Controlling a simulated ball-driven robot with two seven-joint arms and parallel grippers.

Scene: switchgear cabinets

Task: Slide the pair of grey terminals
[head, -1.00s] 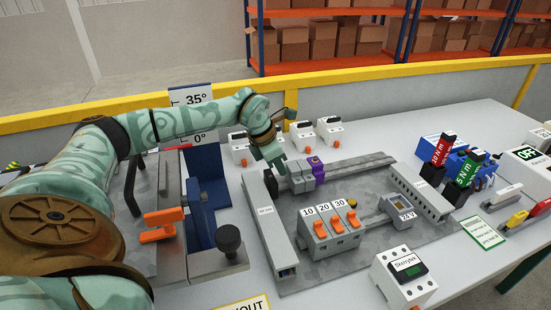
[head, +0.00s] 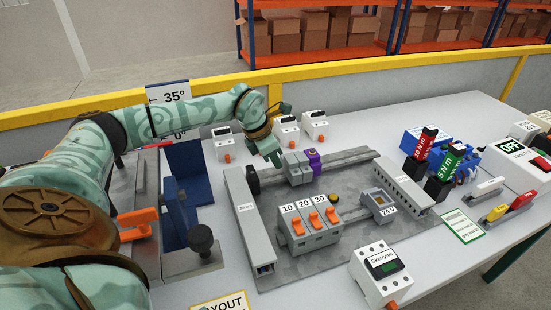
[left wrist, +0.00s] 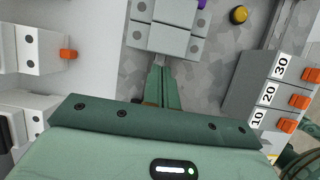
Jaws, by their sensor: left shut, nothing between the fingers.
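The pair of grey terminals (head: 298,170) sits side by side on the rail, with a purple block (head: 314,160) directly to their right. In the left wrist view the terminals (left wrist: 165,38) fill the top middle, and a corner of the purple block (left wrist: 202,4) shows above them. My left gripper (head: 277,160) is shut and empty, with its tips at the terminals' left side. In the left wrist view its fingers (left wrist: 161,72) end right at the terminals' near face; contact is hard to confirm. My right gripper is not in view.
The rail (head: 350,160) is bare to the right of the purple block, up to a slotted grey duct (head: 404,186). A second duct (head: 250,220) stands at the left. Breakers with orange levers (head: 309,228) and a yellow button (head: 334,199) lie in front of the rail.

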